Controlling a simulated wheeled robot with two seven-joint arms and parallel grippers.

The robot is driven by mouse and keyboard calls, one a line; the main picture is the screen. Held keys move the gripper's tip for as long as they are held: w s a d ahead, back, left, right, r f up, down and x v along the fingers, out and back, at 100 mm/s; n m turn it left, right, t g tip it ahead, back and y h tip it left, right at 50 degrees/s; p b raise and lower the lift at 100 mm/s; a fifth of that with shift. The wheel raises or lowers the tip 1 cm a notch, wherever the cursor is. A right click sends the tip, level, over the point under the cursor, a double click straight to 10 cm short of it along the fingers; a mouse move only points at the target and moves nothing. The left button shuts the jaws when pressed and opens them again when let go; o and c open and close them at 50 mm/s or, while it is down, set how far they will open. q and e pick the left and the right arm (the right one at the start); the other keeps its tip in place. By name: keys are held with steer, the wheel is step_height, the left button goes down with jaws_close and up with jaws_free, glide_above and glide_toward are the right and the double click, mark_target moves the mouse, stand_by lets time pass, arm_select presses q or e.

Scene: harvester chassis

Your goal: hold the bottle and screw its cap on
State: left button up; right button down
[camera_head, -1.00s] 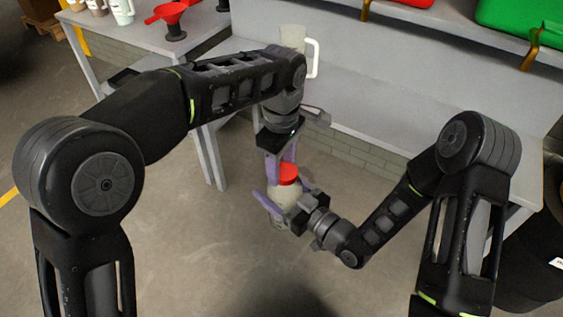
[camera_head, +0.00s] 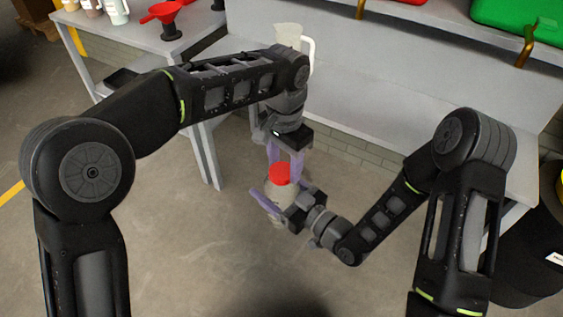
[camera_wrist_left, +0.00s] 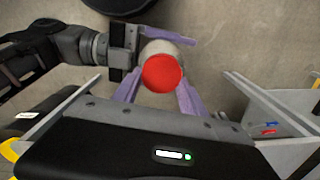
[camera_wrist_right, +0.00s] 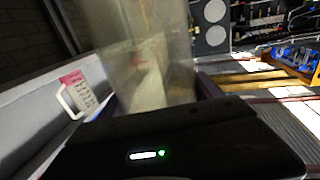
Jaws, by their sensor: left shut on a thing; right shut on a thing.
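The bottle (camera_head: 277,194) is pale and translucent, held roughly upright in the air in front of the bench. It also fills the upper middle of the right wrist view (camera_wrist_right: 140,60). My right gripper (camera_head: 272,201) is shut on its body from the right side. The red cap (camera_head: 280,173) sits at the bottle's top; it also shows from above in the left wrist view (camera_wrist_left: 162,73). My left gripper (camera_head: 284,160) points down from above, its purple fingers shut on the cap. The thread between cap and bottle is hidden.
A grey bench (camera_head: 420,90) runs behind, with a pale jug (camera_head: 288,36) on it beyond my left wrist. A side table (camera_head: 130,35) at the upper left carries a red funnel (camera_head: 165,12) and containers. A dark barrel (camera_head: 530,255) stands at the right. The floor below is clear.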

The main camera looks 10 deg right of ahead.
arm_select(q)
steer(key=m, duration=0.5)
steer(key=shift+s+m, duration=0.2)
steer(key=shift+m, duration=0.1)
steer(key=m, duration=0.5)
steer(key=shift+s+m, duration=0.2)
steer(key=shift+m, duration=0.1)
steer(key=m, duration=0.5)
steer(key=shift+s, duration=0.2)
steer(key=m, duration=0.6)
steer(key=shift+s+a, duration=0.1)
steer(key=shift+a, duration=0.15)
steer(key=o, duration=1.4)
steer(key=shift+n, duration=0.4)
